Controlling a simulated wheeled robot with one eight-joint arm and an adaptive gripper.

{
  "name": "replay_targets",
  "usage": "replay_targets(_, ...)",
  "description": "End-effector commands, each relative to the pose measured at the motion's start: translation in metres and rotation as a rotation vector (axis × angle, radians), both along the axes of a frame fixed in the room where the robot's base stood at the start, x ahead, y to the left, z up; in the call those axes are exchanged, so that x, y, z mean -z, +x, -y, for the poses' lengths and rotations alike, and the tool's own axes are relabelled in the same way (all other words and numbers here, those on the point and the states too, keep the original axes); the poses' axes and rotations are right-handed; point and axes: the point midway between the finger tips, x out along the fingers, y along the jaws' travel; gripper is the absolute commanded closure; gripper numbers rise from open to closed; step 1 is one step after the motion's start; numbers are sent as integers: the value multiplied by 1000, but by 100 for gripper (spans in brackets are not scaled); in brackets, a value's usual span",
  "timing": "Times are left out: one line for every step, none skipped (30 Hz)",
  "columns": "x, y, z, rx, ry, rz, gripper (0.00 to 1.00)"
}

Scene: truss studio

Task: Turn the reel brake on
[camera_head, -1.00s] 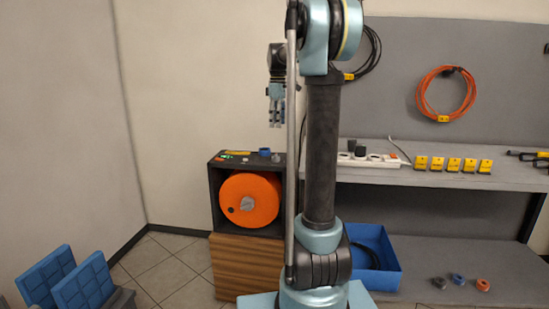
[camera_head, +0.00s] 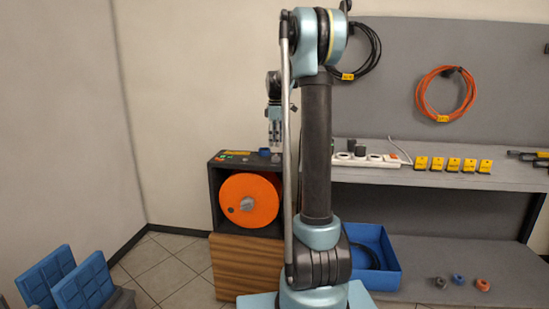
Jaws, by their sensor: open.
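An orange cable reel (camera_head: 250,200) sits in a dark housing (camera_head: 214,193) on a wooden cabinet (camera_head: 245,262). On the housing's top are a small green-and-red part (camera_head: 226,156), a yellow label strip (camera_head: 236,152), a blue piece (camera_head: 265,152) and a grey piece partly behind my gripper. I cannot tell which part is the brake control. My gripper (camera_head: 276,150) points down just above the right part of the housing's top, its tips close to the grey piece. It is open; whether it touches anything is unclear.
A grey workbench (camera_head: 440,178) at the right bears a power strip (camera_head: 365,160) and several yellow blocks (camera_head: 453,164). A blue bin (camera_head: 388,272) stands below. Orange cable (camera_head: 420,93) hangs on the back panel.

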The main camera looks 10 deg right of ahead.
Motion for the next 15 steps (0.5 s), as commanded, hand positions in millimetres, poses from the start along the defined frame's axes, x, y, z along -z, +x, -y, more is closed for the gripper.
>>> replay_targets(9,0,0,0,0,0,48)
replay_targets(15,0,0,0,0,0,48)
replay_targets(22,0,0,0,0,0,48)
replay_targets(27,0,0,0,0,0,48)
replay_targets(32,1,0,0,0,0,48)
replay_targets(38,0,0,0,0,0,48)
replay_targets(43,0,0,0,0,0,48)
replay_targets(47,0,0,0,0,0,48)
replay_targets(53,0,0,0,0,0,48)
replay_targets(56,0,0,0,0,0,48)
replay_targets(59,0,0,0,0,0,48)
replay_targets(63,0,0,0,0,0,48)
replay_targets(66,0,0,0,0,0,48)
replay_targets(68,0,0,0,0,0,48)
replay_targets(70,0,0,0,0,0,48)
